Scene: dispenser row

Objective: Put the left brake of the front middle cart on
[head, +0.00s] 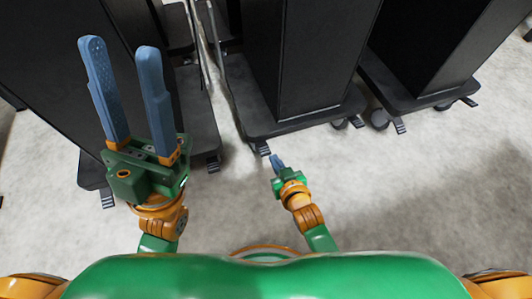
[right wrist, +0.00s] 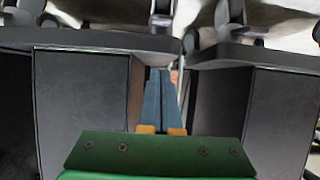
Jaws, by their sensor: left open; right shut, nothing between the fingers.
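The front middle cart (head: 305,118) is a tall black cabinet on a dark base with wheels. Its left brake (head: 260,148) is a small dark pedal sticking out at the base's front left corner; I cannot tell whether it is up or down. My right gripper (head: 276,160) is shut and empty, low over the floor, with its blue fingertips close to this pedal. In the right wrist view the shut fingers (right wrist: 160,72) point toward a dark pedal (right wrist: 160,20); contact cannot be told. My left gripper (head: 119,42) is open and empty, raised in front of the left cart.
The front left cart (head: 205,140) has pedals at its front edge (head: 107,198). The front right cart (head: 390,92) has pedals (head: 400,127) and wheels. The middle cart's right pedal (head: 356,122) is beside a caster. A narrow gap separates the left and middle carts. Grey floor (head: 390,210) in front is clear.

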